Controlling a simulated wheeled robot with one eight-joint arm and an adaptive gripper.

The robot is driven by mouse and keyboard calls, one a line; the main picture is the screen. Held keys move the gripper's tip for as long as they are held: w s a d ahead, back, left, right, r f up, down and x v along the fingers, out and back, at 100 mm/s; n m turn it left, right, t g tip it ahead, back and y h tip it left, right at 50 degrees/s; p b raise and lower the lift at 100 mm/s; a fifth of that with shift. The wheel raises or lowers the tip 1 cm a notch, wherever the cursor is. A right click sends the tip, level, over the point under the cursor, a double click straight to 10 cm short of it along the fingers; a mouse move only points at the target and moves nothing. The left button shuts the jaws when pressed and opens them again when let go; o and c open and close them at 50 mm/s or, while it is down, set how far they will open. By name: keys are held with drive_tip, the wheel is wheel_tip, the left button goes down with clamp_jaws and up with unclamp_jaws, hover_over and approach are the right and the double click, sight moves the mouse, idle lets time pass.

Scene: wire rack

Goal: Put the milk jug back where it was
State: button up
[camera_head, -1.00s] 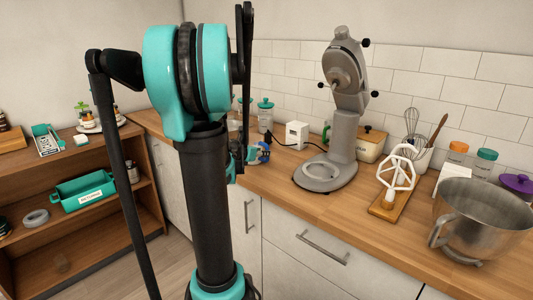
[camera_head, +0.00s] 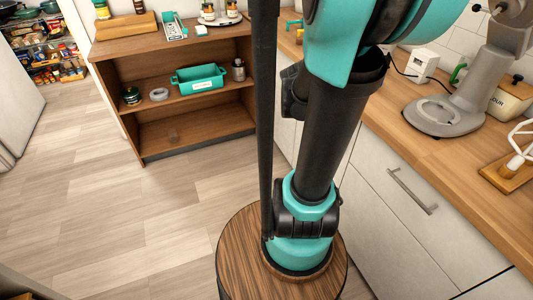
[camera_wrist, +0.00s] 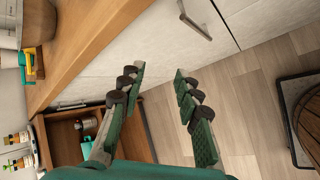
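No object is clearly recognisable as the milk jug. A small grey metal vessel (camera_head: 238,70) stands upright on the middle shelf of the wooden shelf unit (camera_head: 195,108), right of a teal tray (camera_head: 199,79). It is too small to tell whether this is the jug. A grey vessel (camera_wrist: 86,124) also shows on a shelf in the wrist view, beyond my fingers. My gripper (camera_wrist: 159,72) is open with nothing between its fingers. It hangs in free air beside the cabinet fronts, apart from the shelf and counter. My arm hides part of the head view.
A wooden counter (camera_head: 440,158) with a grey stand mixer (camera_head: 455,105) runs along the right. A drawer handle (camera_head: 413,190) sticks out below it. A rack of colourful goods (camera_head: 50,55) stands at the far left. The wooden floor (camera_head: 120,205) left of me is clear.

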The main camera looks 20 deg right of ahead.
drive_tip(key=s+a+f+m+y, duration=0.2)
drive_tip(key=s+a+f+m, duration=0.1)
drive_tip(key=a, duration=0.4)
drive_tip(key=s+a+f+m+y, duration=0.3)
drive_tip(key=a+m, duration=0.1)
drive_tip(key=a, duration=0.4)
drive_tip(key=s+a+f+m+y, duration=0.2)
drive_tip(key=s+a+m, duration=0.1)
drive_tip(key=a, duration=0.5)
drive_tip(key=shift+s+a+f+m+g, duration=0.2)
drive_tip(key=shift+s+f+m+g, duration=0.1)
drive_tip(key=shift+f+g, duration=0.1)
